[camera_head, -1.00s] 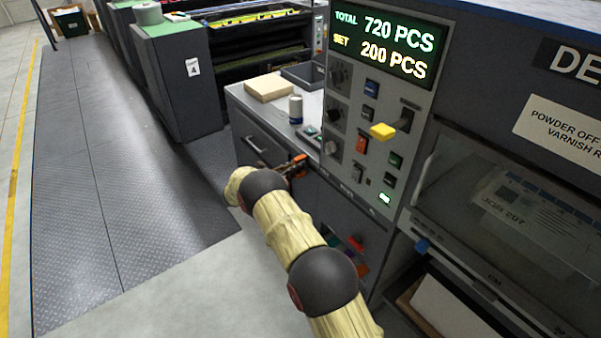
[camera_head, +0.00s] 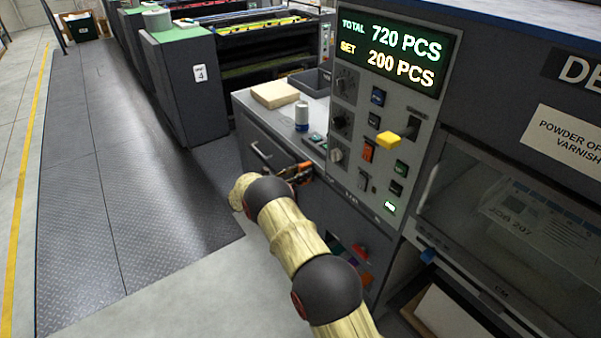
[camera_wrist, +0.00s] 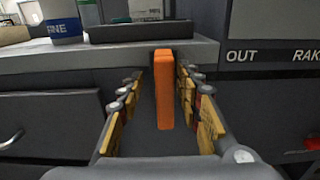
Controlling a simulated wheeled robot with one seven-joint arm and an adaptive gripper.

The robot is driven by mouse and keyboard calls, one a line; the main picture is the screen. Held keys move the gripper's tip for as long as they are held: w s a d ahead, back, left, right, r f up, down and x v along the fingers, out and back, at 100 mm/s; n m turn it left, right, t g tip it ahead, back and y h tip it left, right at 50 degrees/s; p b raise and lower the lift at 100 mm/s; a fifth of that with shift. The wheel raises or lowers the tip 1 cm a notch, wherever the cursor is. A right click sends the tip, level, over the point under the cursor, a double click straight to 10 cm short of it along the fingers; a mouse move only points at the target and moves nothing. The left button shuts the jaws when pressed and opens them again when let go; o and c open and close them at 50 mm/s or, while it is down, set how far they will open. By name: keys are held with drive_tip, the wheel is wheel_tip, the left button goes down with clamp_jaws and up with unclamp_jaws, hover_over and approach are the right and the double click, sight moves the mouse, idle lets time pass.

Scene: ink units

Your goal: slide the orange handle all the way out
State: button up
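The orange handle (camera_wrist: 164,88) is an upright bar on the front of the cabinet, just below the counter edge in the wrist view. My gripper (camera_wrist: 160,77) is open, with one finger on each side of the handle. A gap shows on the left of the bar and a narrower one on the right. In the head view my gripper (camera_head: 290,174) is at the cabinet front beside an orange piece (camera_head: 304,168), partly hidden by the arm.
A drawer pull (camera_head: 261,153) is left of my gripper. The counter (camera_head: 318,108) holds a wooden block (camera_head: 274,95), a small can (camera_head: 301,115) and a grey tray (camera_head: 315,80). The control panel (camera_head: 350,183) rises to the right. Floor at left is clear.

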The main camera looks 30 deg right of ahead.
drive_tip(key=shift+a, duration=0.1)
drive_tip(key=s+a, duration=0.1)
drive_tip(key=a, duration=1)
drive_tip(key=shift+a, duration=0.4)
